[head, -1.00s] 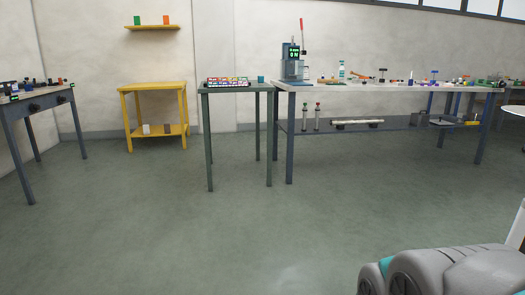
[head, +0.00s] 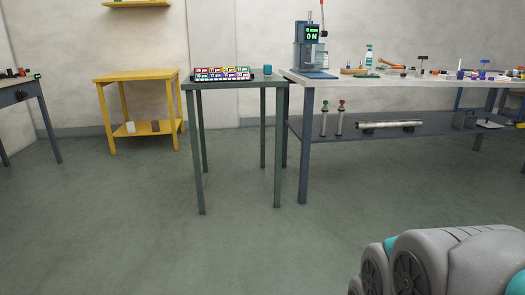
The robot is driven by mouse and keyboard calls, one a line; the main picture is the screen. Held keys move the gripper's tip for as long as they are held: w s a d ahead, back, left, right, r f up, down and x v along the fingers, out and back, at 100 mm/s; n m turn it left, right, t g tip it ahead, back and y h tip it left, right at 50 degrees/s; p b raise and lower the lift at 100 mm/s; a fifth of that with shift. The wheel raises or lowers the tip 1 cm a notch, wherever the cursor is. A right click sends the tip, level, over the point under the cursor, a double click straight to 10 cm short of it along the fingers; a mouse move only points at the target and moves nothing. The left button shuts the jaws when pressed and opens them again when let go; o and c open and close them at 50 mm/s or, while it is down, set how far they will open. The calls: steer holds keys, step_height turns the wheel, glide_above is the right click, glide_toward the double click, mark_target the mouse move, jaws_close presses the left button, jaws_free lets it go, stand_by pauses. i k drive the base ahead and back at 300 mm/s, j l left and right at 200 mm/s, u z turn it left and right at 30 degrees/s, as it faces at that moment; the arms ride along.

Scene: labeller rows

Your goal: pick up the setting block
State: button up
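I cannot tell for sure which thing is the setting block. A small teal block or cup (head: 267,71) stands on the narrow green table (head: 235,84), right of a rack of colored labelled pieces (head: 222,74). A white block (head: 130,128) and a brown block (head: 155,126) stand on the lower shelf of the yellow table (head: 140,76). All are too small to make out in detail. My gripper is not in view; only a grey and teal part of my arm shows at the lower right.
A long workbench (head: 430,82) at the right carries a press with a lit display (head: 312,45), a bottle (head: 368,56) and several tools. Its lower shelf holds a metal bar (head: 390,125). Another table (head: 40,92) stands at the left edge. The floor in front is clear.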

mark_target(267, 69)
steer(key=i, duration=2.1)
